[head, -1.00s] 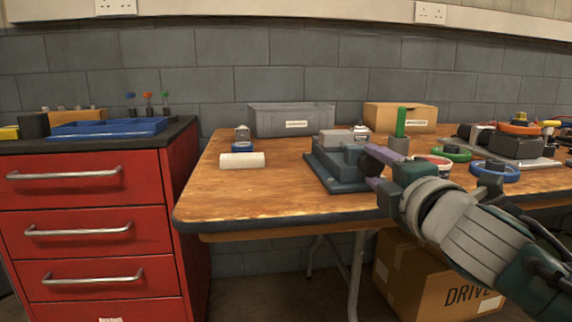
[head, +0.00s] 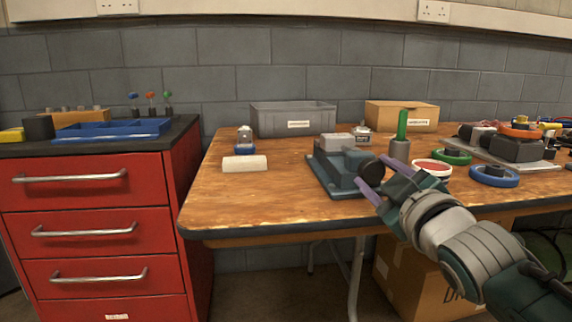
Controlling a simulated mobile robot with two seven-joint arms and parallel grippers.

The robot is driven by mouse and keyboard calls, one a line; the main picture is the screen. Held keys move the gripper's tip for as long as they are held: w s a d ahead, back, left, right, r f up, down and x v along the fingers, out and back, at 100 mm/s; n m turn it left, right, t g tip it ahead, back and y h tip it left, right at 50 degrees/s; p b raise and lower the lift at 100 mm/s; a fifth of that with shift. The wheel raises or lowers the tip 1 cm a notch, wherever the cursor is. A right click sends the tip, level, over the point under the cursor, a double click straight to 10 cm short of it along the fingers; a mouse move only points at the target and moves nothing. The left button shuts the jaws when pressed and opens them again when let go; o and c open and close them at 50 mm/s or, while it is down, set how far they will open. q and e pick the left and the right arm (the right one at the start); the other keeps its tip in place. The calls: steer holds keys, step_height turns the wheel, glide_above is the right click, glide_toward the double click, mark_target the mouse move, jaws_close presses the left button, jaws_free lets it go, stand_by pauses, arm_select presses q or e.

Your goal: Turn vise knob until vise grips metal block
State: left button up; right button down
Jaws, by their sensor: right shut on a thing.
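The grey-green vise (head: 330,176) stands on the wooden table near its front edge. A pale grey metal block (head: 337,142) sits at the top of the vise; whether the jaws touch it I cannot tell. The dark round vise knob (head: 372,172) is on the vise's right front side. My right gripper (head: 371,181) comes in from the lower right, its two purple fingers on either side of the knob and shut on it. The gripper hides part of the vise's right side. My left gripper is not in view.
On the wooden table (head: 240,208) are a white roll (head: 244,163), a grey bin (head: 292,120), a cardboard box (head: 402,115), a green-topped cylinder (head: 401,135) and colored rings. Red drawers (head: 85,235) stand left. The table's left front is clear.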

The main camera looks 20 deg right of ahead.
steer(key=m+p, duration=0.1)
steer(key=m, duration=0.3)
steer(key=shift+m+p, duration=0.3)
steer(key=shift+p, duration=0.05)
steer(key=shift+m, duration=0.3)
steer(key=shift+c, duration=1.3)
jaws_free()
